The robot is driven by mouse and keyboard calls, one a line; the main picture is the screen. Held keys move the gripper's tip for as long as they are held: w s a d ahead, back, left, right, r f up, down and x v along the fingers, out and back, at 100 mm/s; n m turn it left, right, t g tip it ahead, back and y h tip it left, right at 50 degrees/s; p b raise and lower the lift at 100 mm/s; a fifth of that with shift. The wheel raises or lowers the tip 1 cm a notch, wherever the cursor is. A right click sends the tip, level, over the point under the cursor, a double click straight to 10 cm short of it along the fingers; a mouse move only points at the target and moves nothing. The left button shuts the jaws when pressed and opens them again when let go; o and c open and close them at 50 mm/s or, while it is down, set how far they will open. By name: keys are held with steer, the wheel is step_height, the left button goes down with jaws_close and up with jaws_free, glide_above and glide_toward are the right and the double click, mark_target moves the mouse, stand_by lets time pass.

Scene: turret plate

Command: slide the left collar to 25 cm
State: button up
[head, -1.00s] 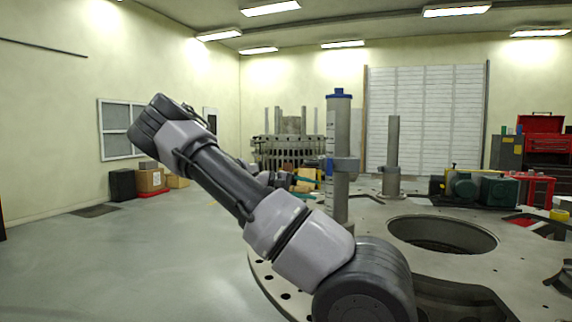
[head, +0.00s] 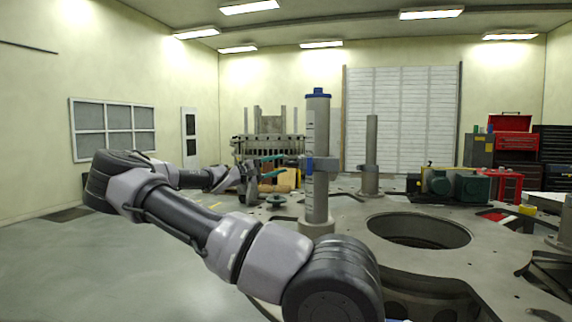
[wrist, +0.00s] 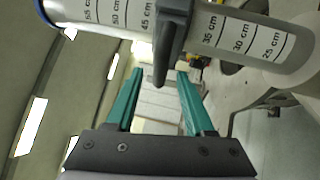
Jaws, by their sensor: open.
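The left post (head: 317,125) stands upright with a blue cap and a printed scale. The left collar (head: 320,164), grey-blue, is around it at mid-height. In the wrist view the collar (wrist: 174,25) covers the scale between the 45 and 35 cm marks, roughly at 40 cm. The 25 cm mark is bare, to its right in that view. A dark tab on the collar points toward my gripper (wrist: 160,74). The two teal fingers are open, their tips on either side of the tab's end, with gaps visible. In the head view my gripper (head: 282,178) is left of the post.
A second post (head: 371,140) with its own collar stands behind to the right. The round plate (head: 345,225) has a large hole (head: 418,230). Green motors (head: 450,184) and red tool cabinets (head: 512,145) are at right. Floor at left is clear.

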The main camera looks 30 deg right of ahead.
mark_target(286, 160)
steer(key=shift+s+d+r, duration=0.1)
steer(key=shift+d+r, duration=0.05)
steer(key=shift+d, duration=0.75)
steer(key=shift+d+r, duration=0.1)
steer(key=shift+d, duration=0.75)
jaws_close()
